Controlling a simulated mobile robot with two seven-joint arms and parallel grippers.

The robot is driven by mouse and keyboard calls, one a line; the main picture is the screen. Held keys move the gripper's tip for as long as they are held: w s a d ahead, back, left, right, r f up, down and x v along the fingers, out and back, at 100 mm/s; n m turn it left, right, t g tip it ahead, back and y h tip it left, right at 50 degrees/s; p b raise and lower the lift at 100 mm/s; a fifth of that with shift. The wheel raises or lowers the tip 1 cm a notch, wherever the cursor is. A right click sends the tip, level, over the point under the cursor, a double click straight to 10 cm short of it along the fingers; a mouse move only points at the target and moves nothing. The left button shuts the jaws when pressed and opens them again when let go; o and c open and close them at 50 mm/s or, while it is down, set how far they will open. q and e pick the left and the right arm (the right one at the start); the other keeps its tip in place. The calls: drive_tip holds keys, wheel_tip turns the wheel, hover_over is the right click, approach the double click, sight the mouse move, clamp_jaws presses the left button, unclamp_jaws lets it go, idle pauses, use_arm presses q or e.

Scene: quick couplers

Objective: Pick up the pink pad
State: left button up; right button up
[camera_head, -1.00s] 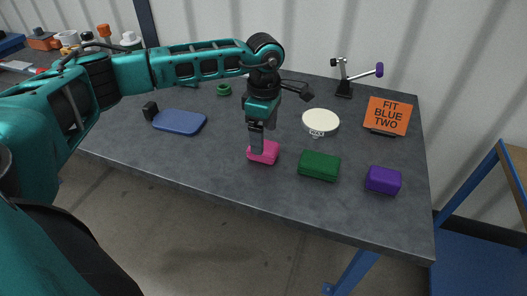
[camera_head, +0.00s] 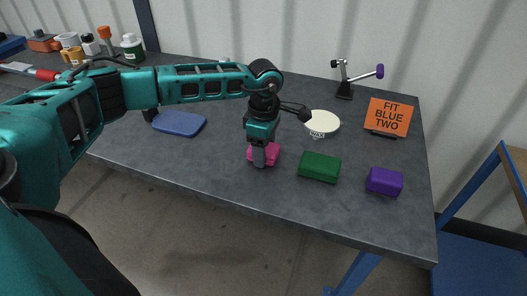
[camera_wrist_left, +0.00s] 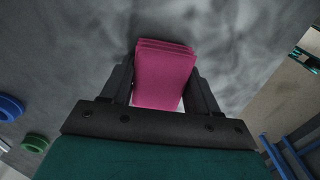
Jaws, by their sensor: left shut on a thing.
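The pink pad (camera_head: 271,153) is on the dark table, near its front edge, in the head view. My left gripper (camera_head: 259,158) reaches down over it with its fingers at the pad's sides. In the left wrist view the pink pad (camera_wrist_left: 164,75) sits between the two fingers of the left gripper (camera_wrist_left: 163,88), which is shut on it. Whether the pad is lifted off the table cannot be told. My right gripper is not in view.
A green block (camera_head: 320,168) and a purple block (camera_head: 384,181) stand to the right of the pad. A blue pad (camera_head: 179,123) lies to the left.

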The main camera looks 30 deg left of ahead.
use_arm(q)
drive_tip(key=c, duration=0.4)
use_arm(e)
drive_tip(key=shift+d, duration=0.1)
use_arm(q)
drive_tip(key=shift+r, duration=0.1)
drive_tip(key=shift+r+p, duration=1.3)
drive_tip(key=shift+r, duration=8.65)
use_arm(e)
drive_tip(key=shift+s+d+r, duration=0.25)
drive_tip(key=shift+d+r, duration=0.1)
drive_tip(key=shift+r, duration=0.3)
